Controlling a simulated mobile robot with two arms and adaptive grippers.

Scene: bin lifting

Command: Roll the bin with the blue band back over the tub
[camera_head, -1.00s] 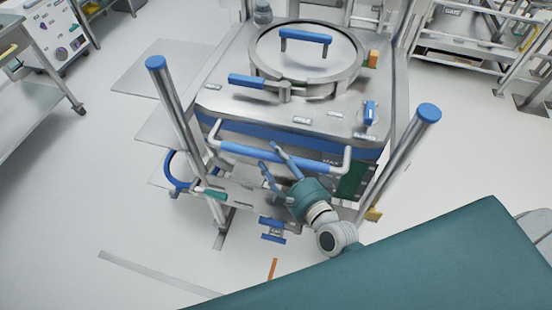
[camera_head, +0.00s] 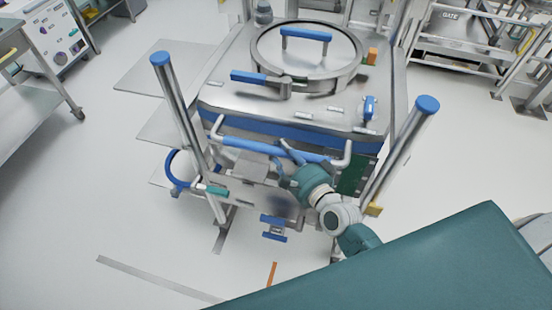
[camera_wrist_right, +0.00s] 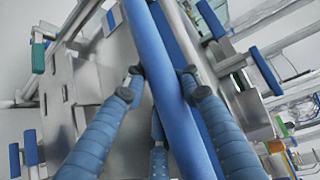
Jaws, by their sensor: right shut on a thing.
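The steel bin (camera_head: 225,98) with the blue band (camera_head: 270,127) stands upright in the middle of the head view, with a round lid (camera_head: 275,52) on top. A blue-sleeved handle bar (camera_head: 250,147) runs across its near side. My right gripper (camera_head: 290,160) is shut on this bar, right of its middle. In the right wrist view, the fingers of my right gripper (camera_wrist_right: 158,88) lie on both sides of the blue bar (camera_wrist_right: 150,45). My left gripper is not in view. I cannot pick out a tub.
Two steel posts with blue caps flank the bin, left post (camera_head: 180,110) and right post (camera_head: 400,150). A wheeled cart (camera_head: 45,95) stands at far left and a steel frame (camera_head: 460,60) at back right. The floor (camera_head: 90,190) at left is clear.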

